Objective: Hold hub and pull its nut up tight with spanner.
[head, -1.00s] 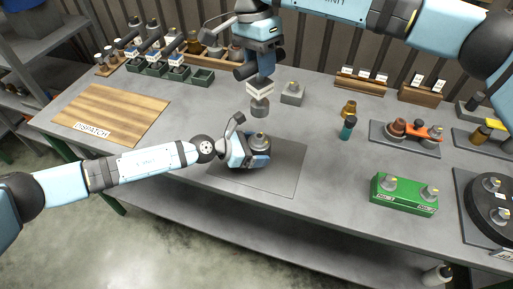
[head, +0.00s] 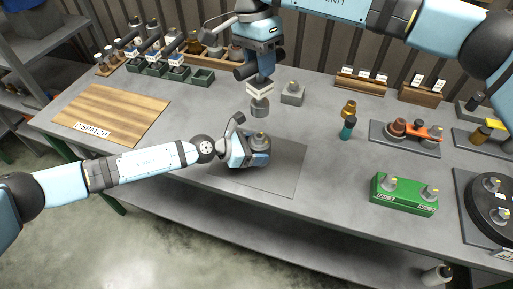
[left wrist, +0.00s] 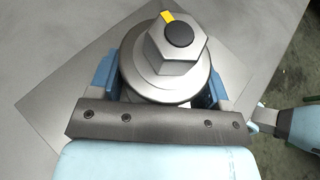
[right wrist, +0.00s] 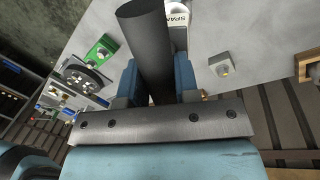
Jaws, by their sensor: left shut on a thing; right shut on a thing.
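The hub (head: 261,144) sits upright on a dark mat (head: 283,178), and my left gripper (head: 254,153) is shut around it from the left. In the left wrist view the hub (left wrist: 147,84) is a round grey flanged body between the fingers. Its hex nut (left wrist: 161,52) is on top, with a dark round centre and a yellow mark. My right gripper (head: 255,74) is shut on the spanner (head: 260,107), whose grey lower end hangs above and behind the hub, apart from it. In the right wrist view the spanner's dark handle (right wrist: 150,40) is between the fingers; its white label is partly hidden.
A grey block with a fitting (head: 292,94) stands just right of the spanner. A green fixture (head: 404,196) and a dark round turntable (head: 495,212) are at the right. The wooden dispatch board (head: 112,108) lies clear at the left. Bench room right of the mat is free.

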